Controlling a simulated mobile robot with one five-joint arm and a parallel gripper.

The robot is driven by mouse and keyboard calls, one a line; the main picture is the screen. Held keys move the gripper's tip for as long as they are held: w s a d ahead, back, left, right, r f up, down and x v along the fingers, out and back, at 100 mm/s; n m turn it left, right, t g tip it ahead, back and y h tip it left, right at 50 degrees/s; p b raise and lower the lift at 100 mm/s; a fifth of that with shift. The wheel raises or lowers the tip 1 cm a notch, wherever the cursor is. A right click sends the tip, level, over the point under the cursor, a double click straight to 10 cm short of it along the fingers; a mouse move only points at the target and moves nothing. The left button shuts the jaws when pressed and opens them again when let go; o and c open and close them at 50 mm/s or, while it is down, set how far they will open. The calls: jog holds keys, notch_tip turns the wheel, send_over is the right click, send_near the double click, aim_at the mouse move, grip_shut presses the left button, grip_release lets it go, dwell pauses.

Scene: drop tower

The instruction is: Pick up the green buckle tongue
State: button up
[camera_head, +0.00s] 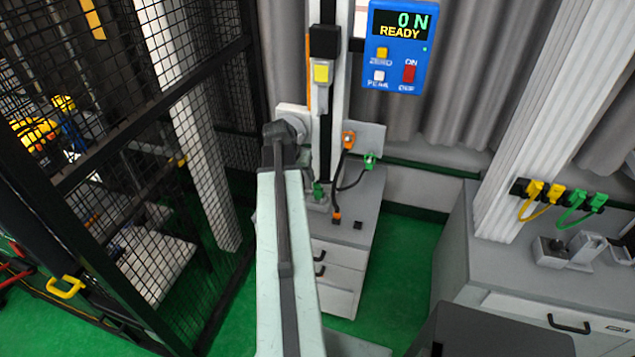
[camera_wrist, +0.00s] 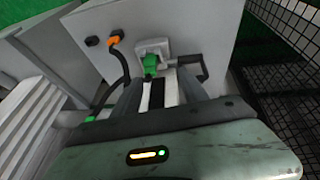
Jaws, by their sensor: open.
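The green buckle tongue (camera_wrist: 151,63) sits on a pale grey holder at the foot of the column. In the wrist view it lies between and just beyond the fingertips of my gripper (camera_wrist: 158,82). The fingers are apart and do not visibly touch it. A black and white strip shows below it between the fingers. In the head view a small green piece (camera_head: 318,190), seemingly the same tongue, shows just right of my arm, low on the column. My arm hides most of my gripper there.
An orange plug (camera_head: 336,215) with a black cable lies on the grey cabinet (camera_head: 368,190). A blue READY display (camera_head: 397,45) hangs by the column. A black mesh fence (camera_head: 110,150) stands left.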

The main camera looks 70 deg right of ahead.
aim_at(316, 184)
jog(key=shift+m, duration=0.3)
jog(key=s+d+f+b, duration=0.1)
jog(key=f+b, duration=0.1)
jog(key=s+d+f+b, duration=0.1)
jog(key=d+f+b, duration=0.1)
jog(key=b, duration=0.1)
jog(key=s+d+f+b, duration=0.1)
jog(key=d+f+b, duration=0.1)
jog(key=f, duration=0.1)
jog(key=shift+r, duration=0.15)
grip_shut()
